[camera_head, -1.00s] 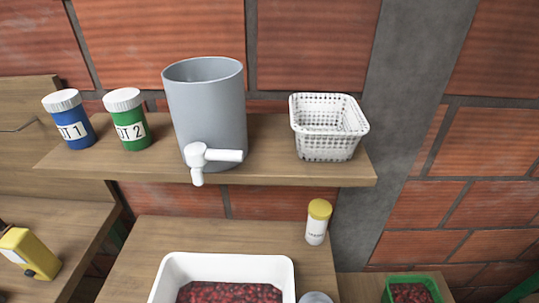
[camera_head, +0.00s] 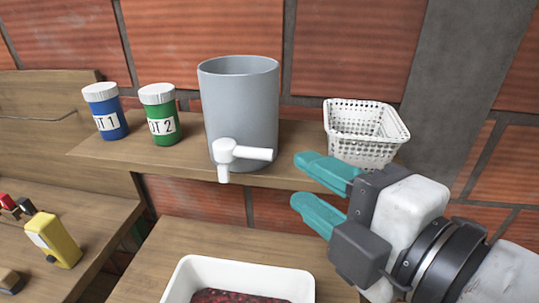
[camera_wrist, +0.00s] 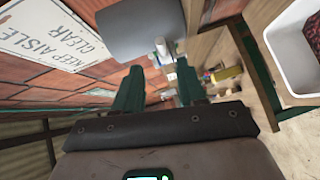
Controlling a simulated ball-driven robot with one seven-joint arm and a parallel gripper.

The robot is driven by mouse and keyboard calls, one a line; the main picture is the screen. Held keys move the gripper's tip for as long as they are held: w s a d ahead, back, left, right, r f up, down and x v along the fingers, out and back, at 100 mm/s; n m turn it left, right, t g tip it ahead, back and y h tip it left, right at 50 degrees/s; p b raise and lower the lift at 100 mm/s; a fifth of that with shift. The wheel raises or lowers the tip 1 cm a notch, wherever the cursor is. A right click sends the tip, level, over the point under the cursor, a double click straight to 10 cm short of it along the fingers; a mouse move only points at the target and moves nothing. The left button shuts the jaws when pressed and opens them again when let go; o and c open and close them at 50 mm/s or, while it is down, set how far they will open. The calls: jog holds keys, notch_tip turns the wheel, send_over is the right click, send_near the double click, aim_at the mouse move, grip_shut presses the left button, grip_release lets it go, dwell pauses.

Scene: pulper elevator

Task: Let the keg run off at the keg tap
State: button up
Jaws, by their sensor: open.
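The grey keg (camera_head: 240,105) stands on the upper wooden shelf in the head view. Its white keg tap (camera_head: 230,153) sits low on the front, with a spout pointing down and a handle (camera_head: 258,154) lying level to the right. My gripper (camera_head: 303,182) is open and empty, its teal fingers pointing left toward the tap handle, apart from it. In the wrist view the keg (camera_wrist: 140,35) shows at the top with the white tap (camera_wrist: 162,47) beyond and between my open fingertips (camera_wrist: 158,80).
A white basket (camera_head: 363,135) stands right of the keg, close behind my gripper. A blue jar (camera_head: 105,112) and a green jar (camera_head: 158,115) stand left. A sign (camera_wrist: 60,40) hangs on the wall.

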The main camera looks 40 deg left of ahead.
aim_at(268, 158)
jog(key=p+x, duration=0.1)
jog(key=x, duration=0.9)
jog(key=shift+w+a+f, duration=0.1)
jog(key=shift+w+a, duration=0.05)
jog(key=shift+c, duration=0.4)
grip_shut()
